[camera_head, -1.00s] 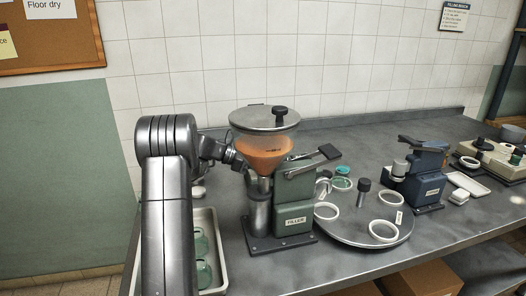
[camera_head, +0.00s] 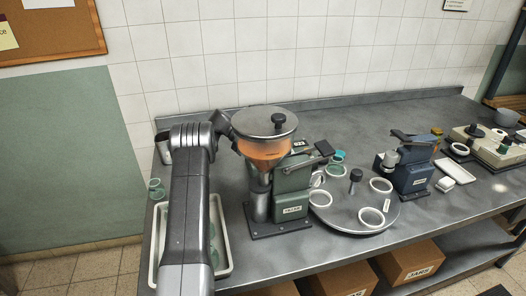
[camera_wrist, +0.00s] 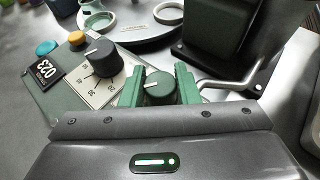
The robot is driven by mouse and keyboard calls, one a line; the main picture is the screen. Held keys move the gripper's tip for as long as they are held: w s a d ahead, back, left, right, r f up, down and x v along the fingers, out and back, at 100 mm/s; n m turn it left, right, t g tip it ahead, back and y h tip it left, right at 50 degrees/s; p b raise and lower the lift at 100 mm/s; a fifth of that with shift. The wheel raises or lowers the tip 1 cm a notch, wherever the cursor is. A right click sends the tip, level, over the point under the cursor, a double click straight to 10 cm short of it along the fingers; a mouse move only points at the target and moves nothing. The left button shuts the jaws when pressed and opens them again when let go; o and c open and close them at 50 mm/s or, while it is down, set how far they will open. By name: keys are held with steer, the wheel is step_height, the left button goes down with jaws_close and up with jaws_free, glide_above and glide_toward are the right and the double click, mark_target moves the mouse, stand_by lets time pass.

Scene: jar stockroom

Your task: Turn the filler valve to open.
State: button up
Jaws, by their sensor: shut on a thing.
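The filler (camera_head: 291,190) stands on the bench in the head view, with an orange-filled hopper (camera_head: 262,150) under a grey lid. In the wrist view, a round dark green knob with a white mark (camera_wrist: 159,87), seemingly the filler valve, sits between the two green fingers of my gripper (camera_wrist: 160,86). The fingers are shut on it, one at each side. In the head view my fingers and the knob are hidden behind the filler.
The panel also carries a 023 display (camera_wrist: 46,70), a yellow button (camera_wrist: 76,39) and a teal button (camera_wrist: 46,47). A bent metal rod (camera_wrist: 235,79) runs close to the right finger. A turntable (camera_head: 345,212) with white rings stands right of the filler. A white tray (camera_head: 223,235) is at left.

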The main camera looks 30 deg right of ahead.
stand_by(0.4)
steer(key=o, duration=1)
steer(key=shift+c, duration=0.2)
step_height(320, 180, up, 10)
steer(key=p, duration=1)
steer(key=shift+f, duration=0.15)
step_height(320, 180, down, 10)
steer(key=b, duration=1)
steer(key=shift+r, duration=0.3)
